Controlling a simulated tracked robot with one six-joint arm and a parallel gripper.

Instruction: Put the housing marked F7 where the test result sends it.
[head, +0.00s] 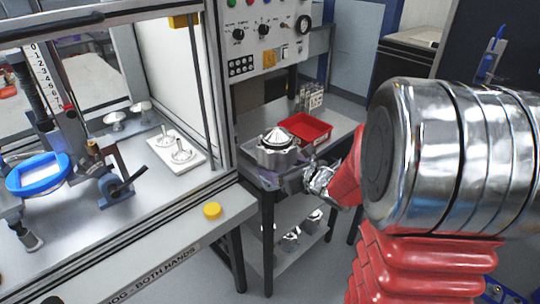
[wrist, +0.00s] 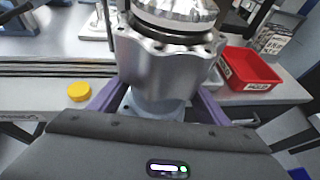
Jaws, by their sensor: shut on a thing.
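A silver machined housing (head: 278,153) with a lobed flange and a domed top is upright in the head view. It fills the upper middle of the wrist view (wrist: 165,60). My gripper (head: 280,177) is shut on it, with purple fingers on both sides of its lower body in the wrist view (wrist: 155,105). No F7 mark is readable. A red tray (head: 307,127) is on the side table just behind and right of the housing; it also shows in the wrist view (wrist: 250,70), with a small unclear label. The panel (head: 265,35) carries lamps, knobs and a dial; no result is readable.
The test bench (head: 140,235) on the left has a framed enclosure, a white plate with two metal pieces (head: 176,148), a blue clamp and a yellow button (head: 212,210). A rack (head: 312,97) stands behind the tray. More metal parts (head: 291,240) sit on the lower shelf.

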